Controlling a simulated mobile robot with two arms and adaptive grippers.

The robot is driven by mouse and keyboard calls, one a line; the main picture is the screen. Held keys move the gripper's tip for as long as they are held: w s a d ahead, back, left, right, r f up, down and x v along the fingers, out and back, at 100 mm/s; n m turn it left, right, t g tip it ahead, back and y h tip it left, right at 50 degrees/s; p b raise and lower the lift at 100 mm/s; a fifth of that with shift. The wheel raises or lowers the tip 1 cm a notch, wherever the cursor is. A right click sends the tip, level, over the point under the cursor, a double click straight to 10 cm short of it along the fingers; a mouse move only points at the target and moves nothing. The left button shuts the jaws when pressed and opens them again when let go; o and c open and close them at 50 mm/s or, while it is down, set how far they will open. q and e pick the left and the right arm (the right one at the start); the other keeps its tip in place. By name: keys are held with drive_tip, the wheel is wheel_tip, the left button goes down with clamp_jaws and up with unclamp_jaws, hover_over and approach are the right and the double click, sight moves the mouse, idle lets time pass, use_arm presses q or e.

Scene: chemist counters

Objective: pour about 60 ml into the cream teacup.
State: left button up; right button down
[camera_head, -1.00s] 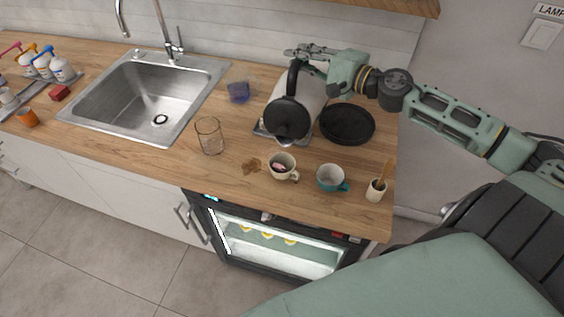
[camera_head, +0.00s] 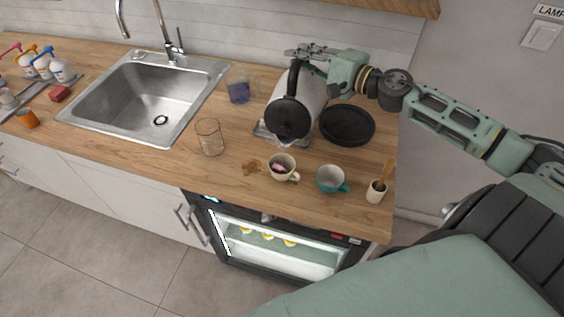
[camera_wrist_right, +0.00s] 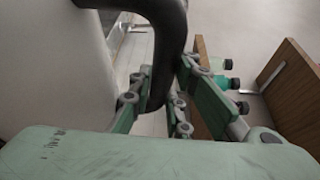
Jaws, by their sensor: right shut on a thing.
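The cream teacup (camera_head: 283,176) stands upright on the wooden counter, with something pink and dark inside it. My right gripper (camera_head: 306,57) is shut on the black handle of a kettle (camera_head: 312,98) with a pale body and black lid. The kettle is tilted forward, its spout end low and just behind the cup. No stream of liquid can be made out. In the right wrist view the fingers close around the kettle handle (camera_wrist_right: 170,40), with the pale body (camera_wrist_right: 50,70) at left. My left gripper is not in view.
A teal cup (camera_head: 331,186) and a cream holder with a wooden tool (camera_head: 376,192) stand right of the teacup. A black round plate (camera_head: 347,125) lies behind them.

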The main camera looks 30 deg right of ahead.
drive_tip(key=shift+s+a+r, duration=0.35)
drive_tip(key=shift+a, duration=0.1)
idle(1.5)
drive_tip(key=shift+m+g, duration=0.3)
drive_tip(key=shift+m, duration=0.4)
drive_tip(key=w+d+p, duration=0.1)
drive_tip(key=w+d, duration=0.2)
drive_tip(key=shift+d, duration=0.2)
drive_tip(key=shift+w+d+f+m, duration=0.15)
drive_tip(key=shift+w+d+m, duration=0.1)
drive_tip(key=shift+d+m, duration=0.05)
drive_tip(key=shift+w+d+m+g, duration=0.25)
drive_tip(key=shift+d+m+g, duration=0.05)
drive_tip(key=shift+f, duration=0.1)
drive_tip(key=shift+w+d, duration=0.1)
idle(0.8)
